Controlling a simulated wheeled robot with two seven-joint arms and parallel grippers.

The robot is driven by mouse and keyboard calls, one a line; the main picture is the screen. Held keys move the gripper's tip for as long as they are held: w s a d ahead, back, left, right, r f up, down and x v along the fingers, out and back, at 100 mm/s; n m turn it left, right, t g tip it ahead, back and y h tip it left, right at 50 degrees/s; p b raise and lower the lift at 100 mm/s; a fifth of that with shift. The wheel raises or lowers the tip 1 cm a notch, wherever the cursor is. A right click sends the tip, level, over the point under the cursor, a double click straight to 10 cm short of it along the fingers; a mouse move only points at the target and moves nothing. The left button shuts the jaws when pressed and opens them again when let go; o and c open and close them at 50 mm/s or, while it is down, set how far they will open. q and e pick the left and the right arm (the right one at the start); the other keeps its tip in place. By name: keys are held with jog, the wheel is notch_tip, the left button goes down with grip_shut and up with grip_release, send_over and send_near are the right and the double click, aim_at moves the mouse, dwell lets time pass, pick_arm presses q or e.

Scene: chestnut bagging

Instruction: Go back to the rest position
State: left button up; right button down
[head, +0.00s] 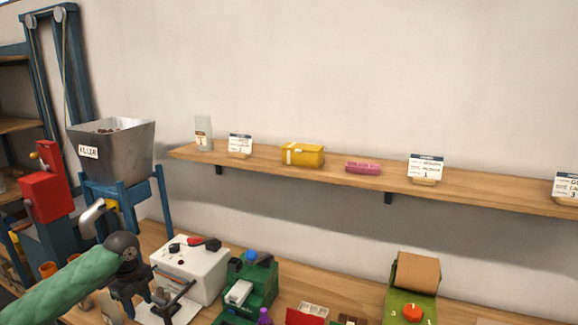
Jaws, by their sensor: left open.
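My left arm in its green sleeve (62,290) comes in from the lower left of the head view. Its dark left gripper (134,300) points down in front of the white machine (190,268), over the near left part of the wooden worktop. The gripper is open, and I see nothing held in it. Its fingertips are small and dark, so whether they touch anything beneath cannot be told. My right gripper is not in view.
A metal hopper (125,160) on a blue stand and a red box (45,193) stand at the left. Green machine (250,285) and green-brown device (415,285) sit on the worktop. A wall shelf (480,191) holds a yellow package (302,155), a pink item (363,168) and cards.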

pick_arm(q)
jog(key=s+d+f+n+t+h, duration=0.1)
jog(key=s+d+f+n, duration=0.3)
jog(key=s+d+f, duration=0.5)
jog(key=s+d+f+n+t+h, duration=0.1)
jog(key=s+d+f+n, duration=0.2)
jog(key=s+d+f, duration=0.65)
jog(key=s+d+r+n+t+y, duration=0.1)
jog(key=s+n, duration=0.6)
jog(key=s, duration=0.2)
jog(key=s+d+r+n+y, duration=0.1)
jog(key=s+r+n, duration=0.1)
jog(key=s+n, duration=0.6)
notch_tip(320, 180, down, 29)
jog(key=d+m+b, duration=0.2)
jog(key=s+f, duration=0.4)
jog(key=f, duration=0.7)
jog(key=s+f+g+b, duration=0.1)
jog(key=s+f, duration=0.2)
jog(key=f, duration=0.8)
jog(key=shift+s+f, duration=0.15)
jog(key=shift+s, duration=0.2)
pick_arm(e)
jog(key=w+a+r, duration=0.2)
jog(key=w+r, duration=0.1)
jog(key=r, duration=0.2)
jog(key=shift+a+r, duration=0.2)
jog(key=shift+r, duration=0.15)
